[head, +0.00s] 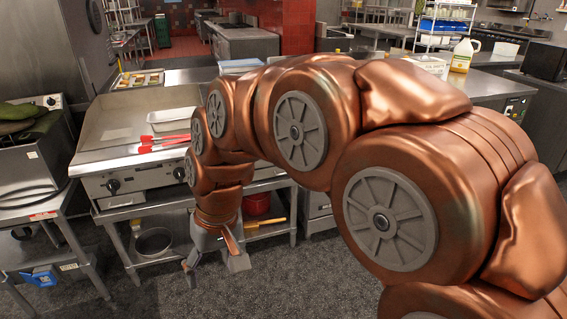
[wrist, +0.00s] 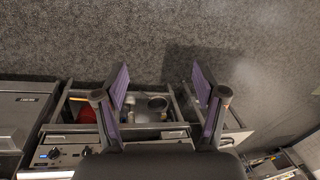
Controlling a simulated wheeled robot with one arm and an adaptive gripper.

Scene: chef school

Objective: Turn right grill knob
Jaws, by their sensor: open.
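The steel grill (head: 115,125) stands at the left in the head view, with a flat top and a front panel. A dark left knob (head: 113,186) and a dark right knob (head: 179,173) sit on that panel. The right knob is close to the left edge of my arm. My gripper (head: 215,268) hangs pointing down in front of the grill's stand, lower than the knobs and to the right of them. In the wrist view my gripper (wrist: 165,95) is open and empty, with purple inner pads.
Red-handled tools (head: 163,142) and a white tray (head: 172,120) lie on the grill top. A pot (head: 153,241) and a red pot (head: 257,204) stand on the shelf below. Grey floor (head: 165,295) lies open in front.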

